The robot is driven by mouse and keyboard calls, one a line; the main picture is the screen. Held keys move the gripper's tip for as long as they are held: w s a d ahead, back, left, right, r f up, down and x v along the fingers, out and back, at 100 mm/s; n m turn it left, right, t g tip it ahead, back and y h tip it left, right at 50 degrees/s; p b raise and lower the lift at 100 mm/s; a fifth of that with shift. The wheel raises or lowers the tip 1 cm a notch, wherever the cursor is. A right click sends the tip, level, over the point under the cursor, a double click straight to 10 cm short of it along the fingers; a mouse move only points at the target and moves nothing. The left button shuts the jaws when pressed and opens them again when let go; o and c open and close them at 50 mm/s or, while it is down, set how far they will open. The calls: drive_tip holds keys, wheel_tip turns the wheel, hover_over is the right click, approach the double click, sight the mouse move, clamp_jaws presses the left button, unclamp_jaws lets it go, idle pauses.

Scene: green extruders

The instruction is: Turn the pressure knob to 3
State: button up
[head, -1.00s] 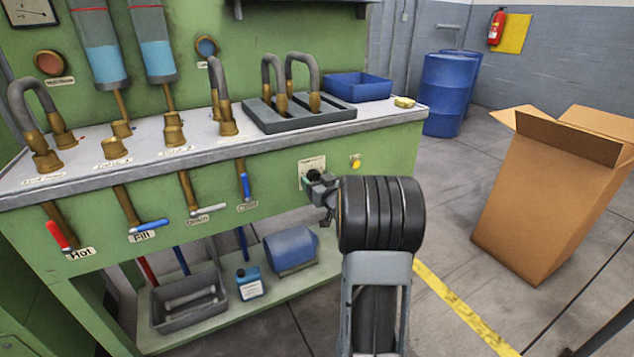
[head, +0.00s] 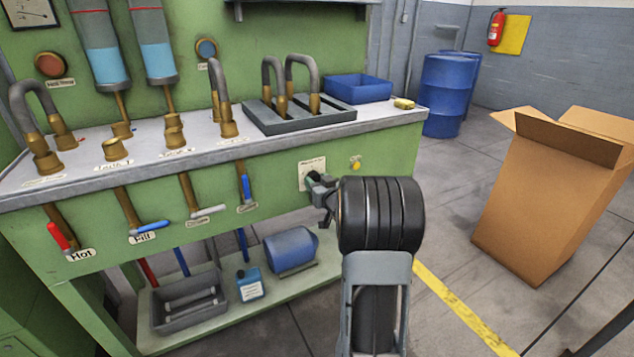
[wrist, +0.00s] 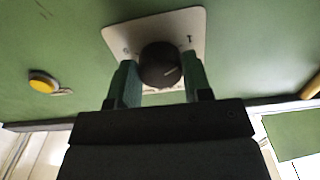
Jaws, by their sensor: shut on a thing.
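The pressure knob (wrist: 160,66) is a round black knob with a pale pointer line, on a pale dial plate (wrist: 190,22). In the wrist view, the pointer slants up to the right; the plate's marks are mostly too small or covered to read. My gripper (wrist: 160,80) has its two green fingers on either side of the knob, shut on it. In the head view, the plate (head: 311,172) is on the green front panel, with my gripper (head: 314,180) against it. The knob is mostly hidden there by the gripper.
A yellow button (head: 355,163) is on the panel right of the dial, also visible in the wrist view (wrist: 43,82). Valve levers, including a blue one (head: 246,188), are to the left. A cardboard box (head: 545,205) stands on the floor at right.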

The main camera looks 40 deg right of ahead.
drive_tip(key=m+p, duration=0.4)
drive_tip(key=m, duration=0.1)
drive_tip(key=shift+r, duration=0.15)
drive_tip(key=m+p, duration=0.4)
drive_tip(key=m, duration=0.2)
drive_tip(key=shift+a+m, duration=0.1)
drive_tip(key=shift+m, duration=0.3)
drive_tip(key=m+p, duration=0.3)
drive_tip(key=m, duration=0.2)
drive_tip(key=shift+r, duration=0.1)
drive_tip(key=m+p, duration=0.2)
drive_tip(key=m, duration=0.4)
drive_tip(key=shift+p, duration=0.35)
drive_tip(key=shift+m, duration=0.4)
drive_tip(key=o, duration=0.9)
drive_tip(key=s+a, duration=0.1)
drive_tip(key=s, duration=1.2)
drive_tip(key=shift+s+a+p, duration=0.35)
drive_tip(key=shift+a+p, duration=0.05)
